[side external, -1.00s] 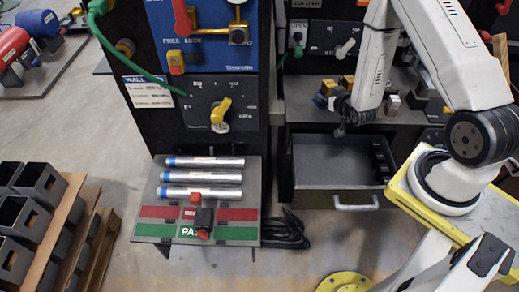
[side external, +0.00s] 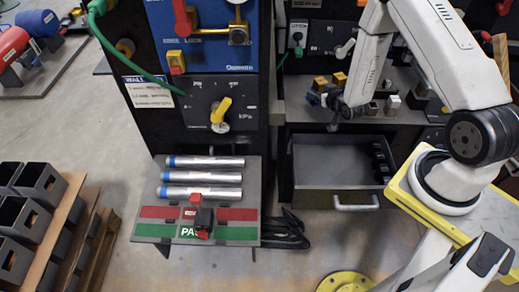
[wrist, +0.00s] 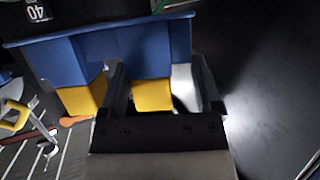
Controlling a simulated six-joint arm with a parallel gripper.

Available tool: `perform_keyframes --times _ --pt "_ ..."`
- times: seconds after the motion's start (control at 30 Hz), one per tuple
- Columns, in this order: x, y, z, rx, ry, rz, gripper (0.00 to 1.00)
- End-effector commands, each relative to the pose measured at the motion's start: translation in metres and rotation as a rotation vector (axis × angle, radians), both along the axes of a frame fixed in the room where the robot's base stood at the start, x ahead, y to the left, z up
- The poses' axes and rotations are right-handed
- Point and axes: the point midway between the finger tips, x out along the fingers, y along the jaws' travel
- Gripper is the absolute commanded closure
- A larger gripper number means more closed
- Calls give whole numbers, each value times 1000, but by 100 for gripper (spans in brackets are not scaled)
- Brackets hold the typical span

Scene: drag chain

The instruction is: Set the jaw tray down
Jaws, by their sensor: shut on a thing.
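My gripper (wrist: 160,88) shows in the wrist view with its dark fingers either side of a yellow block (wrist: 152,95) and a pale grey piece. The jaw tray appears to be the blue body (wrist: 150,55) behind the fingers, with another yellow block at its left. The exact grip point is hidden by the fingers. In the side view my gripper (side external: 340,110) is at the back edge of the open drawer, beside small yellow and blue pieces (side external: 330,88). I cannot tell there whether the tray touches the shelf.
An open dark drawer (side external: 330,165) lies below and in front, its floor mostly bare, with dark pieces along its right side. Small metal blocks (side external: 393,104) stand on the shelf to the right. A panel with three silver tubes (side external: 205,177) stands at left.

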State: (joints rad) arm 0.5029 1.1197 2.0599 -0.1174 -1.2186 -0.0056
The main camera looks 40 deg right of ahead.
Motion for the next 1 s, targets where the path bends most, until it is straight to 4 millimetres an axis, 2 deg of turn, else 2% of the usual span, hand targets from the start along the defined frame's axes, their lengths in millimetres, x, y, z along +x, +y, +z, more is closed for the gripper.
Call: perform_keyframes --times 0.33,0.7,1.0 --pt "42 -16 -18 -3 -5 0 84" --pt "68 -27 -55 -2 -3 0 84" --pt "80 -32 -70 -3 -4 0 84"
